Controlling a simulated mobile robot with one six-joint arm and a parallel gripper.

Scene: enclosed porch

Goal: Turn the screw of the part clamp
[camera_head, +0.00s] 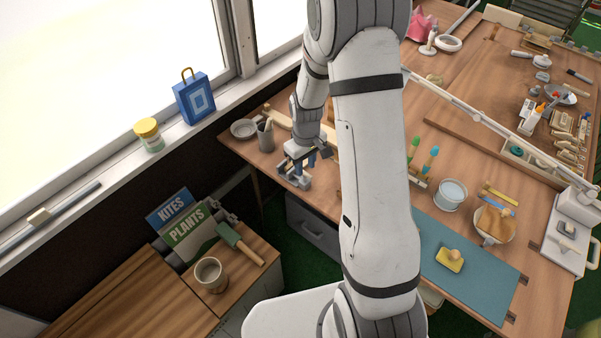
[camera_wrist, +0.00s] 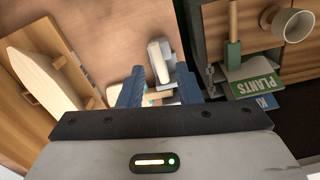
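The part clamp (camera_head: 291,178) is a small grey device at the left front edge of the workbench. In the wrist view its pale grey body (camera_wrist: 159,62) shows beyond and between my fingertips. My gripper (camera_head: 308,158) is at the clamp, from above. In the wrist view my gripper (camera_wrist: 160,82) is open, with a blue finger on either side of the gap. A small light-brown and whitish piece shows low in the gap, partly hidden by my gripper body. I cannot make out the screw clearly, nor whether a finger touches the clamp.
A grey cup (camera_head: 265,135) and a round dish (camera_head: 243,129) stand left of the clamp. A wooden boat-shaped piece (camera_wrist: 40,70) lies nearby in the wrist view.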

